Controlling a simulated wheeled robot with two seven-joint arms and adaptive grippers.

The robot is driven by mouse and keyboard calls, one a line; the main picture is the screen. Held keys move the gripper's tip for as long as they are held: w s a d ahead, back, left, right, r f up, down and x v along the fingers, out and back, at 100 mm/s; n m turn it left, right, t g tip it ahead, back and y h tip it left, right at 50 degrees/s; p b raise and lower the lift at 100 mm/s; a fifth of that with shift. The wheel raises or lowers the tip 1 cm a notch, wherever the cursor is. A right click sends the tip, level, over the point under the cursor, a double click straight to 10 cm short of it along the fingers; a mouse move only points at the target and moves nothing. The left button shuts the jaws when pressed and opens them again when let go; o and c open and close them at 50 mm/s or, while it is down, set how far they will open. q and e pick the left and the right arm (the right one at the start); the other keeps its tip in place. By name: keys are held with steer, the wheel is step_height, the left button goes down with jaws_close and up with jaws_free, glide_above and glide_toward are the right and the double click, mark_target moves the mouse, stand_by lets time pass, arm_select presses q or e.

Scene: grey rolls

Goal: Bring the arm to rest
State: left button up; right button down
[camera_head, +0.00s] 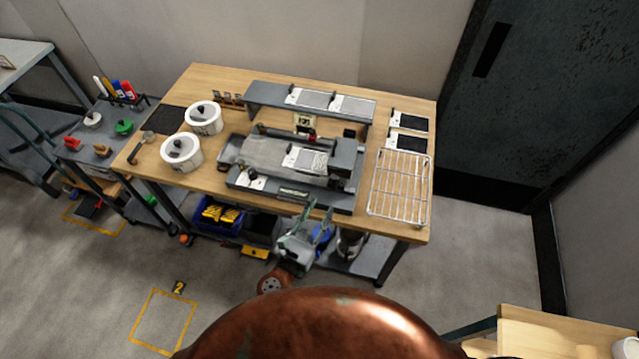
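My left gripper (320,206) is in front of the workbench's front edge, in the lower middle of the head view. Its two greenish fingers point away from me and stand apart, with nothing seen between them. In the picture the fingertips overlap the front edge of the workbench (390,228), close to the grey machine (290,192) on it. I cannot tell how far above or before the edge they are. My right gripper is not in view.
Below are a blue bin (215,217) and a lower shelf. A tool cart (95,140) stands left. The floor (110,290) in front is mostly clear.

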arm_select(q)
steer(key=a+f+n+g+y, duration=0.2)
steer(key=a+f+n, duration=0.3)
steer(key=f, duration=0.6)
steer(key=a+f+n+g+y, duration=0.1)
steer(key=a+f+n+y, duration=0.1)
steer(key=a+f+n, duration=0.6)
steer(key=a+f+n+g+y, duration=0.2)
steer(key=a+f, duration=0.1)
steer(key=f, duration=1)
steer(key=s+a+f+n+g+y, duration=0.1)
steer(key=s+a+f+n+g, duration=0.1)
steer(key=s+a+f+n, duration=0.55)
steer(key=s+a+f+n+g+y, duration=0.15)
steer(key=s+a+f, duration=0.3)
steer(key=f, duration=0.55)
steer(key=s+a+f+n+g, duration=0.2)
steer(key=s+f+n, duration=0.3)
steer(key=s, duration=0.6)
steer(key=s+a+f+n+g, duration=0.2)
steer(key=s+f+n, duration=0.2)
steer(key=s, duration=0.8)
steer(key=s+a+f+n+g, duration=0.2)
steer(key=s+f+n, duration=0.3)
steer(key=s, duration=0.7)
steer(key=shift+a+f+n, duration=0.35)
steer(key=shift+a+n, duration=0.25)
steer(key=shift+n, duration=0.5)
